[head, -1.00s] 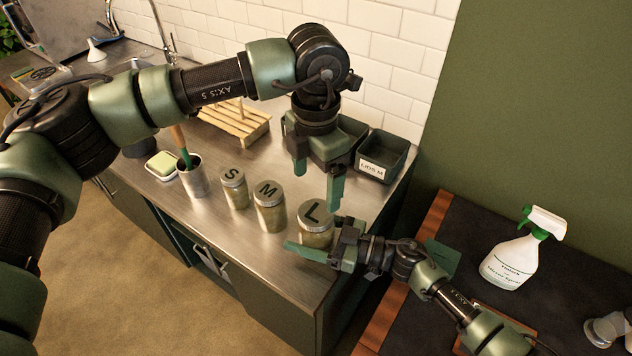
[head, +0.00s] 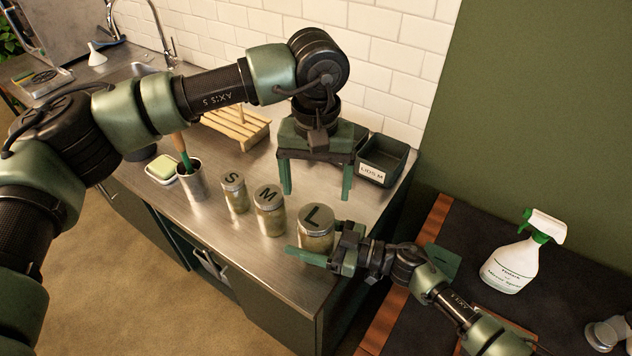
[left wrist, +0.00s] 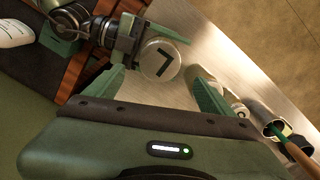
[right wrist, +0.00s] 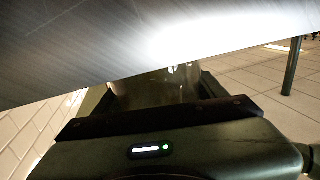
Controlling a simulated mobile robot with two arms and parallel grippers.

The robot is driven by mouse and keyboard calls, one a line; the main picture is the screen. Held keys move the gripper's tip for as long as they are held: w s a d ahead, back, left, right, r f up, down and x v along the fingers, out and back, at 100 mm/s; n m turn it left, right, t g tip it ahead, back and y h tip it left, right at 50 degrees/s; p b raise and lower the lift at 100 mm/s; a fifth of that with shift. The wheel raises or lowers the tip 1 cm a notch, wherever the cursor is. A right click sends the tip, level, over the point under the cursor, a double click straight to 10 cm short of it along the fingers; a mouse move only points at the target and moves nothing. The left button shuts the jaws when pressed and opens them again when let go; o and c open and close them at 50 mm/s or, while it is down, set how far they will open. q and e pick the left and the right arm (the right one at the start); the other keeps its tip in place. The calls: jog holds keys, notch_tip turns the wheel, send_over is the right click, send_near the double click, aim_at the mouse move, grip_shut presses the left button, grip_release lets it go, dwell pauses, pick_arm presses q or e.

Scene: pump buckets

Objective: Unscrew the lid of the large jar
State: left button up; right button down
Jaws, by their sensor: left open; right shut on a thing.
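The large jar (head: 315,240) stands upright on the steel counter near its right corner. Its grey lid (head: 315,216), marked L, is on top; the lid also shows in the left wrist view (left wrist: 160,62). My right gripper (head: 322,254) is shut on the jar's body from the right, below the lid. In the right wrist view the jar is dark and mostly hidden between the fingers. My left gripper (head: 316,193) is open and empty, pointing down above and behind the jar, apart from the lid.
The medium jar (head: 269,212) and small jar (head: 234,193) stand left of the large jar. A metal cup (head: 191,182) with a green-handled brush is farther left. Dark bins (head: 382,160), one labelled LIDS M, and a wooden rack (head: 236,127) are behind. A spray bottle (head: 512,262) is at right.

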aim_at(316, 216)
pick_arm(q)
jog(key=m, duration=0.4)
jog(key=shift+f+m, duration=0.2)
jog(key=shift+m, duration=0.5)
notch_tip(316, 216, down, 8)
jog(key=shift+r, duration=0.2)
